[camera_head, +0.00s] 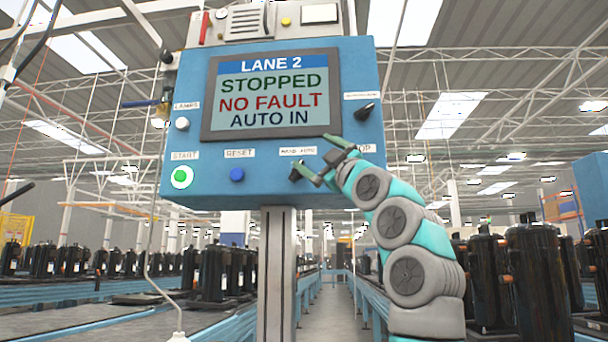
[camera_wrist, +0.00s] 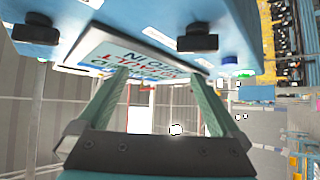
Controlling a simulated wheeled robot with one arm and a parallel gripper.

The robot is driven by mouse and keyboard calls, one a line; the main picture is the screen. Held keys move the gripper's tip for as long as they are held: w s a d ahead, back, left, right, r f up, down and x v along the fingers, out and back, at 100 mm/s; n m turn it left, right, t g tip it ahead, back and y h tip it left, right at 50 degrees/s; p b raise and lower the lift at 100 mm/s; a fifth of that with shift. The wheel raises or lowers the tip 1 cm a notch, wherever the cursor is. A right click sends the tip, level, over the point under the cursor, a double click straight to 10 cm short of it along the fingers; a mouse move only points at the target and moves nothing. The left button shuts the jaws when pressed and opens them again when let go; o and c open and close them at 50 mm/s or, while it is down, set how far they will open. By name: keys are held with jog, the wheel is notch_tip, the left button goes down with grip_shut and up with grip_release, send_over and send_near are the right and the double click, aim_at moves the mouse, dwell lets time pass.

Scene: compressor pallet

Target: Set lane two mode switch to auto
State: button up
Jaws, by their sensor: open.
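The blue lane 2 control panel (camera_head: 200,90) fills the upper middle of the head view. Its screen (camera_head: 268,92) reads LANE 2, STOPPED, NO FAULT, AUTO IN. The HAND AUTO label (camera_head: 297,151) is on the lower right of the panel. The switch knob under it is hard to tell from my fingers there. My gripper (camera_head: 311,155) is open in front of this area, fingers pointing left. In the wrist view my gripper (camera_wrist: 160,76) is open and empty. A black knob (camera_wrist: 198,38), seemingly the mode switch, is beyond the right fingertip, apart from it.
A green-lit START button (camera_head: 181,177), a blue RESET button (camera_head: 237,174) and a white LAMPS button (camera_head: 182,124) are on the left. Another black knob (camera_head: 365,112) is right of the screen. The STOP label is partly covered by my arm. Conveyors with black compressors run behind.

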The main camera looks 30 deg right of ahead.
aim_at(297, 171)
notch_tip(297, 171, down, 5)
jog(key=s+n+g, duration=0.2)
jog(key=n+g, duration=0.1)
jog(key=p+x, duration=0.2)
jog(key=x, duration=0.6)
jog(key=shift+f, duration=0.1)
jog(key=c, duration=1.4)
jog(key=shift+a+f+m+t+b, duration=0.15)
jog(key=shift+f+m+t+b, duration=0.15)
jog(key=shift+m+b, duration=0.35)
jog(key=shift+f+m+t+h+b, duration=0.15)
jog(key=shift+m+t+h+b, duration=0.35)
jog(key=shift+m+h+b, duration=0.35)
jog(key=shift+w+m+t+h+b, duration=0.1)
jog(key=shift+m+t+h+b, duration=0.2)
jog(key=shift+m+b, duration=0.35)
jog(key=shift+r, duration=0.25)
